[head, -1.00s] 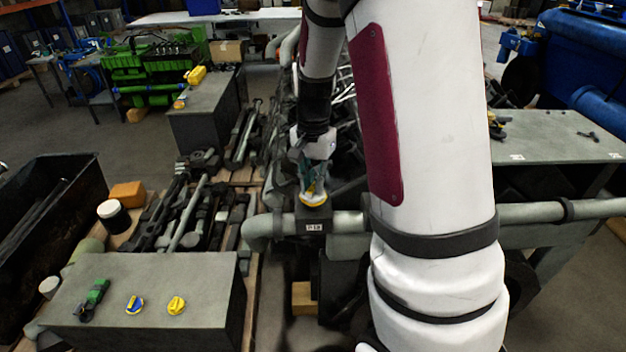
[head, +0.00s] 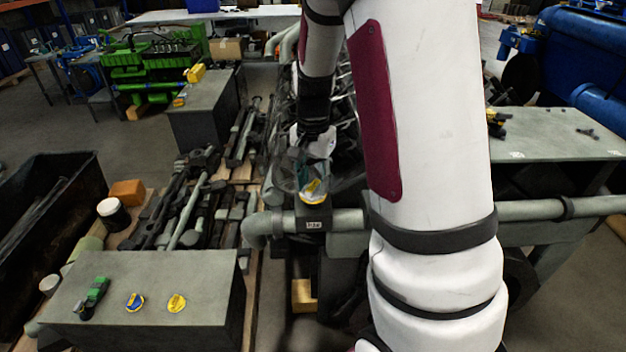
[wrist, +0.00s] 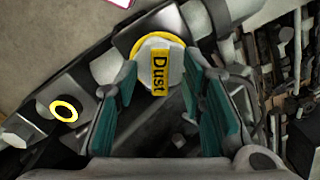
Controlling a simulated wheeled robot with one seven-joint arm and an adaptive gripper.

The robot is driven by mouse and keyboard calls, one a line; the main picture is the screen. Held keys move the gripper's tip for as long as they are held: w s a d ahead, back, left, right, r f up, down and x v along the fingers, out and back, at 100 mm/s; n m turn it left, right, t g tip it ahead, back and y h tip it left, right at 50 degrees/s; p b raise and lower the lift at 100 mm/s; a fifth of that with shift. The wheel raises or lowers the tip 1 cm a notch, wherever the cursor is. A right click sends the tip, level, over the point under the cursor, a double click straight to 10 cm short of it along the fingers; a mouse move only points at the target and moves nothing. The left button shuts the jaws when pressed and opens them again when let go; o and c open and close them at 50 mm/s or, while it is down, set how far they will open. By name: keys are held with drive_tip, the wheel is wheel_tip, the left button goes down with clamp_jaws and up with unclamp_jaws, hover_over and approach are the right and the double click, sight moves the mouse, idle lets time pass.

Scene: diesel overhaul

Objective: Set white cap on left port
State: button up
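The white cap with a yellow "Dust" label (wrist: 161,68) sits on a port with a yellow rim in the wrist view. In the head view the cap (head: 313,187) sits on top of a dark block on the grey pipe. My gripper (head: 303,168) is just above and around it. In the wrist view my gripper (wrist: 160,82) is open, with its teal finger pads on either side of the cap and gaps showing between. A second yellow-ringed port (wrist: 65,109) is to the left in the wrist view.
The grey pipe (head: 350,220) runs across behind my arm. Loose engine parts lie on a pallet at left.

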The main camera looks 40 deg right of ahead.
wheel_tip(320, 180, up, 12)
idle(0.6)
